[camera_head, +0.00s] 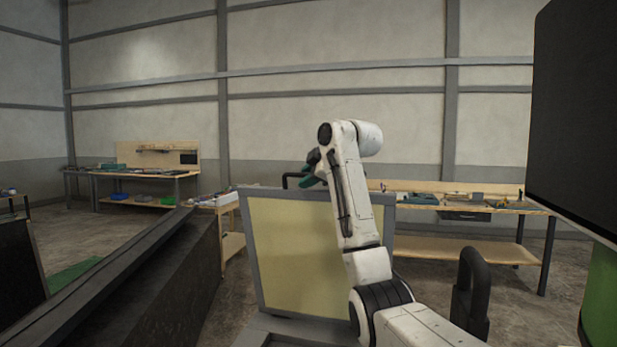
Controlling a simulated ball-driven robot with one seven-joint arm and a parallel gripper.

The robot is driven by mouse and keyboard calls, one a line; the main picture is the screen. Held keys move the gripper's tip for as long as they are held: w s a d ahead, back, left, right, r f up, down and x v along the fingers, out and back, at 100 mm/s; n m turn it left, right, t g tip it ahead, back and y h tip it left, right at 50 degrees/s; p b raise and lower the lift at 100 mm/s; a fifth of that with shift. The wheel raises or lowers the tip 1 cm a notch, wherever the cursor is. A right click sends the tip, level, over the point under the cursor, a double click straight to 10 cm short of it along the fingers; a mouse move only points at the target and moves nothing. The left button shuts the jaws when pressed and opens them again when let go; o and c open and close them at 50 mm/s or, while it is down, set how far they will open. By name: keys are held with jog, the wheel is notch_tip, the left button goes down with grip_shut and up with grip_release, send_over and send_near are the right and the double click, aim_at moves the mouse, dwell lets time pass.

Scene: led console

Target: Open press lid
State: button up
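The press lid (285,255) is a grey-framed panel with a pale yellow face, in the middle of the head view. It stands nearly upright above a grey base (268,332). A dark handle (289,178) shows at its top edge. My gripper (308,178), with teal parts, is at the top edge of the lid, close to the handle. My white arm crosses in front of the lid and hides its right part. The fingertips are small and partly hidden, so I cannot tell whether they are shut on the handle.
A dark, long machine edge (130,250) runs along the left. A large black panel (580,120) fills the upper right, above a green surface (603,300). A black loop-shaped part (471,290) stands right of my arm. Workbenches (480,250) stand along the back wall.

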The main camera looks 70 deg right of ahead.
jog(key=shift+f, duration=0.15)
jog(key=b+v, duration=0.3)
jog(key=v, duration=0.8)
jog(key=shift+w, duration=0.1)
jog(key=w+a+f+m+y, duration=0.1)
jog(key=w+a+f, duration=0.4)
jog(key=f, duration=0.5)
jog(key=w+a+f+m+y, duration=0.1)
jog(key=w+a+f+y, duration=0.1)
jog(key=w+a+f, duration=0.6)
jog(key=w+a+f+m+y, duration=0.1)
jog(key=w+a+f, duration=0.2)
jog(key=f, duration=0.9)
jog(key=a+f+g+y, duration=0.1)
jog(key=a+f+g, duration=0.1)
jog(key=a+f, duration=1)
jog(key=s+a+f+m+g+y, duration=0.1)
jog(key=s+a+f+m+g, duration=0.15)
jog(key=s+a+f, duration=1.6)
jog(key=s+f+g+b, duration=0.1)
jog(key=s+f+g, duration=0.4)
jog(key=s, duration=0.4)
jog(key=shift+s+a+f, duration=0.2)
jog(key=shift+a+f, duration=0.1)
